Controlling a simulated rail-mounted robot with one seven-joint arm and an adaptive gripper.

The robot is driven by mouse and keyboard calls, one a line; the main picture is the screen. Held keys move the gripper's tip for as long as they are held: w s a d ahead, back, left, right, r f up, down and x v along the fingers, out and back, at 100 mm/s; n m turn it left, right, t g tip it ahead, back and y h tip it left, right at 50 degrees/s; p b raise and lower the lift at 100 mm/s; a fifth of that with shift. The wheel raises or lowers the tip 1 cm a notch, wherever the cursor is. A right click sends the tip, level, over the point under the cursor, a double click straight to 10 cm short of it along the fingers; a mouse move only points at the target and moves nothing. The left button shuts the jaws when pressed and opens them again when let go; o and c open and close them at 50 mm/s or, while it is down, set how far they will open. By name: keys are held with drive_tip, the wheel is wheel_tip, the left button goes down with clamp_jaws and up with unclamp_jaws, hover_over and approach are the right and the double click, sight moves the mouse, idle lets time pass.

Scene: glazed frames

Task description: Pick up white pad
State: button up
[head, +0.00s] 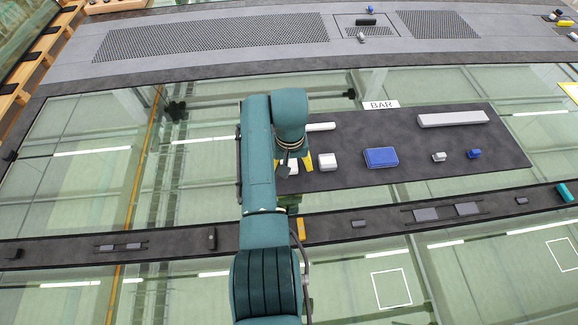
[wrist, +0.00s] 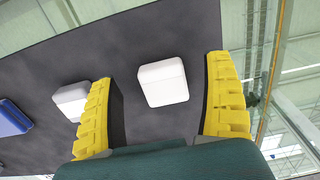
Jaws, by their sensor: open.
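Two white pads lie on the dark grey board (head: 430,150). The left white pad (head: 294,166) is partly hidden by my gripper (head: 295,165). In the wrist view this white pad (wrist: 163,82) is a rounded square lying between the two yellow fingers of my open gripper (wrist: 163,100), with gaps on both sides. The other white pad (head: 327,162) lies just right of the gripper in the head view. In the wrist view this second pad (wrist: 72,99) is outside the left finger, partly covered by it.
A blue block (head: 381,157) lies further right, and also shows in the wrist view (wrist: 12,118). A small white piece (head: 439,157), a small blue piece (head: 474,154), a long light grey bar (head: 453,118) and a white bar (head: 321,127) share the board. Glass panes surround it.

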wheel_tip(320, 180, down, 2)
drive_tip(key=shift+f, duration=0.1)
drive_tip(key=c, duration=0.9)
wheel_tip(320, 180, up, 10)
drive_tip(key=shift+r+p, duration=0.15)
drive_tip(key=shift+p, duration=0.75)
drive_tip(key=shift+r+p, duration=1.95)
drive_tip(key=shift+p, duration=0.45)
drive_tip(key=shift+f, duration=0.15)
